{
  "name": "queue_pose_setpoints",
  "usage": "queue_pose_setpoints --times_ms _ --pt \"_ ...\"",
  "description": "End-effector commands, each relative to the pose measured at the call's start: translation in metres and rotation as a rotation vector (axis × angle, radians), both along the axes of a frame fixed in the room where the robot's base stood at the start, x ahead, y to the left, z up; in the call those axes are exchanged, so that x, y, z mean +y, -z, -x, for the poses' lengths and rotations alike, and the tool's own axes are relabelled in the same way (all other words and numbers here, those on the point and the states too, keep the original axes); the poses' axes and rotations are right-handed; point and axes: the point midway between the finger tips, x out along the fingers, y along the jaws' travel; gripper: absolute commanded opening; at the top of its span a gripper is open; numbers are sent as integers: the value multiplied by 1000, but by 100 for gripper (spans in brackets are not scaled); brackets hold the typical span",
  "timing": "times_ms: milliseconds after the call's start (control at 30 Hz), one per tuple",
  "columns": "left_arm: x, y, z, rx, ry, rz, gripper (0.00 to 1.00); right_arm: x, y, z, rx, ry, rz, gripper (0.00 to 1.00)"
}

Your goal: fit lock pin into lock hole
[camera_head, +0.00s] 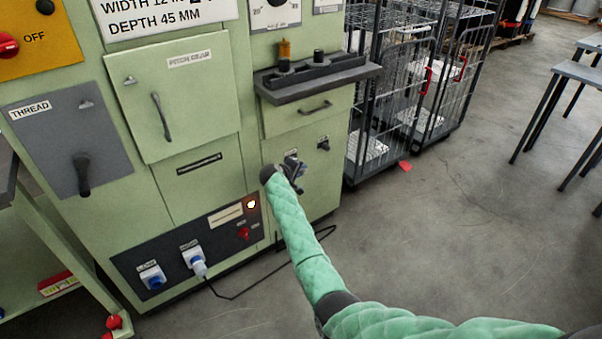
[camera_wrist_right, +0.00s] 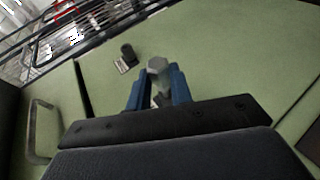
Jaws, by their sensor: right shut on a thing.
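My right gripper (camera_head: 292,168) is in front of the green machine's lower right panel (camera_head: 303,190), below the drawer. In the right wrist view its blue fingers (camera_wrist_right: 158,88) are shut on a grey pin-like piece with a hexagonal end (camera_wrist_right: 157,65), which I take to be the lock pin. The pin points towards the green panel; I cannot tell whether it touches it. I cannot make out the lock hole. My left gripper is out of view.
A drawer with a handle (camera_head: 315,108) and a dark ledge (camera_head: 318,76) jut out above the gripper. Plugs and a black cable (camera_head: 240,297) are low on the left. Wire cages (camera_head: 388,110) stand to the right.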

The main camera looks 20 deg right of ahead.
Motion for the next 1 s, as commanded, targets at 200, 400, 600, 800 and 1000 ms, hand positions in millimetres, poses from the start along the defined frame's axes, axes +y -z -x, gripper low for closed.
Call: queue_pose_setpoints --times_ms 200,400,600,800,1000 --pt "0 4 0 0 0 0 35 2 1 -4 0 0 0 0" --pt "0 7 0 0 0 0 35 3 1 -8 1 0 1 0" --pt "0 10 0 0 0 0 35 4 1 -12 0 0 0 0" --pt "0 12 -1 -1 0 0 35 6 1 -16 0 0 0 0" --pt "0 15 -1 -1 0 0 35 7 1 -19 1 0 1 0"
